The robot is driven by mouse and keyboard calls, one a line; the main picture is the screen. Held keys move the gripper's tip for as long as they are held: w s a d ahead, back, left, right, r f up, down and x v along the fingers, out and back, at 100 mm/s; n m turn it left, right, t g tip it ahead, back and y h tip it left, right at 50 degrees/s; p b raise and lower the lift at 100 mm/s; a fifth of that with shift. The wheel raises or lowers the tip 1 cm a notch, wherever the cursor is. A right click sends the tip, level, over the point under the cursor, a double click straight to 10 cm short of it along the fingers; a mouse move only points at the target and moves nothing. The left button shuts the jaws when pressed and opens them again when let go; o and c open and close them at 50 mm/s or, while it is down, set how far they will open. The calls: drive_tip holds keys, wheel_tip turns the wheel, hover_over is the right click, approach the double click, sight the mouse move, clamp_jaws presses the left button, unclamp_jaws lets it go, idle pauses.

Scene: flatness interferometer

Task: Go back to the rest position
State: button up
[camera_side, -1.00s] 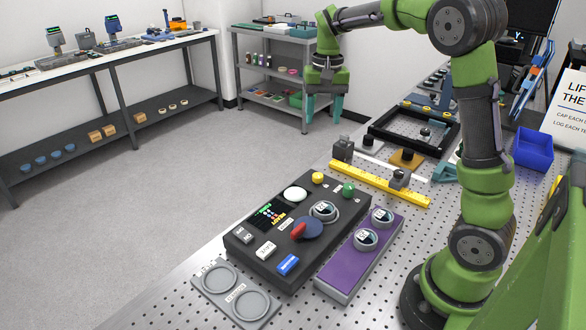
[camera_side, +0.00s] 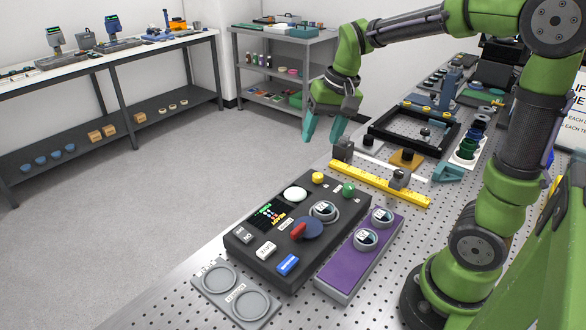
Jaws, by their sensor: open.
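My gripper (camera_side: 323,128) is open and empty, with two teal fingers pointing down and tilted a little to the left. It hangs in the air near the far left edge of the perforated metal table (camera_side: 185,312), above and behind the black control box (camera_side: 245,243). It touches nothing that I can see. The box carries a lit screen, a red-handled blue knob (camera_side: 310,229), several buttons and a round holder with a disc (camera_side: 324,210).
A purple tray (camera_side: 345,273) with two round pieces and a grey two-ring plate (camera_side: 208,289) flank the box. Grey floor (camera_side: 150,200) is clear on the left.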

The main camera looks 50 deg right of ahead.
drive_tip(key=s+a+r+n+t+y, duration=0.1)
drive_tip(key=s+a+r+n+t, duration=0.1)
drive_tip(key=s+a, duration=0.8)
drive_tip(key=shift+s+r+n+t, duration=0.3)
drive_tip(key=shift+s+n+t, duration=0.35)
drive_tip(key=shift+t, duration=0.55)
